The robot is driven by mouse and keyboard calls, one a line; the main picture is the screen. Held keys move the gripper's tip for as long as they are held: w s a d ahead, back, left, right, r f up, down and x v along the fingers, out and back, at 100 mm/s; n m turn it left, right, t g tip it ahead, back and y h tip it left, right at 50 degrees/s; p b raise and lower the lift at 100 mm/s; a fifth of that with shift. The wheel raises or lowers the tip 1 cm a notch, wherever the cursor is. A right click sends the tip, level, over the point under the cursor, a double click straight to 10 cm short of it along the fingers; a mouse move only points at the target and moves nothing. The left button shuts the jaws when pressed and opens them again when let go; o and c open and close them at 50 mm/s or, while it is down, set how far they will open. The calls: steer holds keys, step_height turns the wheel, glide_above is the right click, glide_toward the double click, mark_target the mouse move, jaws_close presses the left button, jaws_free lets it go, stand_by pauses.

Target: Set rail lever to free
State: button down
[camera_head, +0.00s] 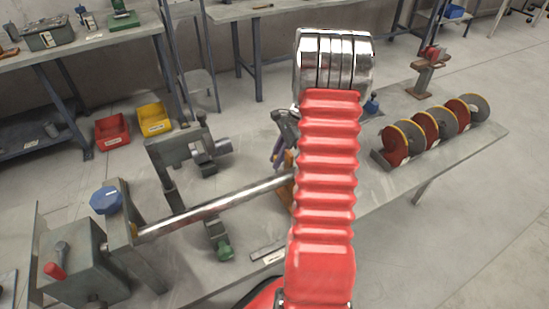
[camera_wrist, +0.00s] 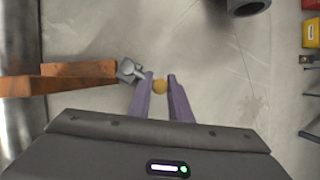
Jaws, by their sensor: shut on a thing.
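In the wrist view, the two purple fingers of my gripper (camera_wrist: 160,88) are on either side of a small yellow ball knob (camera_wrist: 160,86) and are shut on it. The knob appears to be the end of the rail lever, whose grey metal part (camera_wrist: 130,70) shows just left of it, beside orange-brown blocks (camera_wrist: 70,84). In the head view, my gripper (camera_head: 277,158) is near an orange part (camera_head: 289,163) at the right end of the steel rail (camera_head: 215,206). My red arm hides much of this area, and the lever's setting cannot be read.
A clamp with a green knob (camera_head: 225,252) sits under the rail. Red-and-grey discs (camera_head: 440,125) stand at the right. Red (camera_head: 112,130) and yellow (camera_head: 155,118) bins lie behind.

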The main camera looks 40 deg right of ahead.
steer(key=shift+s+d+m, duration=0.15)
steer(key=shift+s+m, duration=0.1)
steer(key=shift+m, duration=0.25)
steer(key=c, duration=1.6)
jaws_free()
steer(key=shift+d+r, duration=0.1)
steer(key=v, duration=1.3)
steer(key=shift+s+r, duration=0.25)
steer(key=shift+r, duration=0.05)
steer(key=shift+c, duration=0.6)
